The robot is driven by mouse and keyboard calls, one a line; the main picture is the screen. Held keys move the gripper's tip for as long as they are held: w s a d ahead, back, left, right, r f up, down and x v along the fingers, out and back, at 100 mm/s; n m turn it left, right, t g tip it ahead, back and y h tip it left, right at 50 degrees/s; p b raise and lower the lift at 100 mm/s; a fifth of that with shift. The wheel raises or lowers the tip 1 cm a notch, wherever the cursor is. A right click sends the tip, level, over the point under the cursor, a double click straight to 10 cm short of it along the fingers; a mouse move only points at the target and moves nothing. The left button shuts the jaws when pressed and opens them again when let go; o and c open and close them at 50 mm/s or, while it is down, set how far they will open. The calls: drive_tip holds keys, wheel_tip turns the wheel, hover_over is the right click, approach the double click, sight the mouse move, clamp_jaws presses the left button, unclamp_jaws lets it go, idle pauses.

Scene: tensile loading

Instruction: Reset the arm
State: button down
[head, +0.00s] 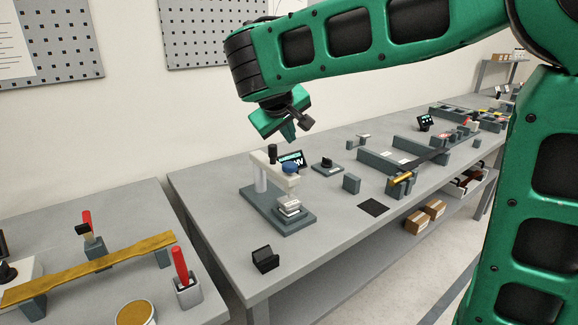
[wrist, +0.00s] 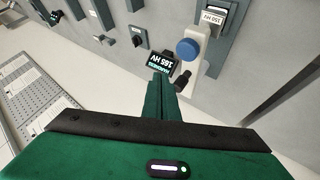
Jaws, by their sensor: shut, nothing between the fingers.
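My green arm crosses the top of the head view, and my gripper (head: 289,130) hangs above the back of the long grey bench. In the wrist view my gripper (wrist: 170,85) points at the hardness tester's display, with its fingers together and nothing between them. The hardness tester (head: 262,172) stands below my gripper in the head view, with a blue knob (head: 290,168) and a small block (head: 289,206) on its base. Its display (wrist: 167,62) reads 165 HV in the wrist view. Whether the gripper touches anything cannot be seen directly, but in the head view it appears raised clear of the tester.
The long bench (head: 225,190) carries a black holder (head: 265,260), a dark pad (head: 373,207) and grey fixtures (head: 380,162). A second table at left holds a yellow bar (head: 95,266) and red-handled tools (head: 181,265). Pegboards (head: 215,35) hang on the wall behind.

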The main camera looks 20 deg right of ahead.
idle(0.4)
drive_tip(key=s+d+f+m+g, duration=0.2)
drive_tip(key=s+d+f, duration=0.2)
drive_tip(key=s+d, duration=0.35)
drive_tip(key=s+d+f+m+g, duration=0.25)
drive_tip(key=s+d, duration=0.35)
drive_tip(key=d, duration=0.3)
drive_tip(key=s+d+f+m+g+y, duration=0.1)
drive_tip(key=s+f, duration=0.4)
drive_tip(key=s, duration=0.7)
drive_tip(key=s+f+m+g+y, duration=0.2)
drive_tip(key=s+f+m+y, duration=0.1)
drive_tip(key=s, duration=0.9)
wheel_tip(320, 180, down, 2)
drive_tip(key=shift+s+d+f+m+y, duration=0.2)
drive_tip(key=shift+s+d+m+y, duration=0.15)
drive_tip(key=shift+d+m+y, duration=0.1)
drive_tip(key=shift+g, duration=0.25)
drive_tip(key=shift+w+f, duration=0.25)
drive_tip(key=shift+w, duration=0.45)
